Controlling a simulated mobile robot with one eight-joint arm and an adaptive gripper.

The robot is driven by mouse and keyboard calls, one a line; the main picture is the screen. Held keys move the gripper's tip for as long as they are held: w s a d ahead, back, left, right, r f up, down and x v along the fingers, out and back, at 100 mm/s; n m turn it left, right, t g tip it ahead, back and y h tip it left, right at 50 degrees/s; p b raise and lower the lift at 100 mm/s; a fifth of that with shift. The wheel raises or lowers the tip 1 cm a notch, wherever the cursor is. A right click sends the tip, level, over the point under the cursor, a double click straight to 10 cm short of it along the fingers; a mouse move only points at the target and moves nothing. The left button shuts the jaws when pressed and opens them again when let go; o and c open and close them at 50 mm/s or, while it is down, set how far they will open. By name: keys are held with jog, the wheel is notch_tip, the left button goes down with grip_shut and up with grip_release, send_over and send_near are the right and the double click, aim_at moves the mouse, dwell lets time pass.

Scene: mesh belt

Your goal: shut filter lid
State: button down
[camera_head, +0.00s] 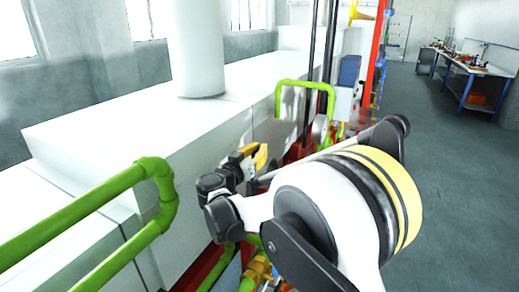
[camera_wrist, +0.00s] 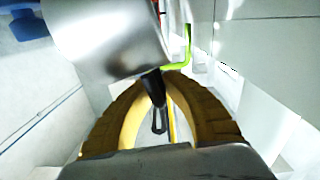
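A shiny grey metal panel (camera_wrist: 105,40), which looks like the filter lid, fills the upper left of the wrist view. A dark handle (camera_wrist: 159,118) with a looped end reaches down from its lower edge. My gripper (camera_wrist: 160,82) has its curved yellow fingers drawn together, with the handle between the tips; they look closed on it, though the panel's edge partly hides the contact. In the head view my gripper (camera_head: 262,155) is near the lower end of a grey metal surface (camera_head: 292,108), probably the same lid. My arm hides what lies below.
A green rail (camera_head: 305,84) arches over the grey surface, and another green rail (camera_head: 90,215) stands at the near left. White machine housing (camera_head: 150,110) runs along the left. Open floor (camera_head: 450,170) lies to the right, with a workbench (camera_head: 470,70) far back.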

jog(key=shift+d+r, duration=0.1)
jog(key=shift+s+d+r+m, duration=0.3)
jog(key=shift+d+r+m, duration=0.15)
jog(key=shift+d+m, duration=0.35)
jog(key=s+d+f+m+b, duration=0.2)
jog(key=s+d+f+m, duration=0.1)
jog(key=d, duration=0.5)
jog(key=s+d+f+m+b, duration=0.3)
jog(key=d+m, duration=0.2)
jog(key=d, duration=0.3)
jog(key=shift+s+d+f+m, duration=0.15)
jog(key=shift+s+f+m, duration=0.05)
jog(key=shift+s+m, duration=0.2)
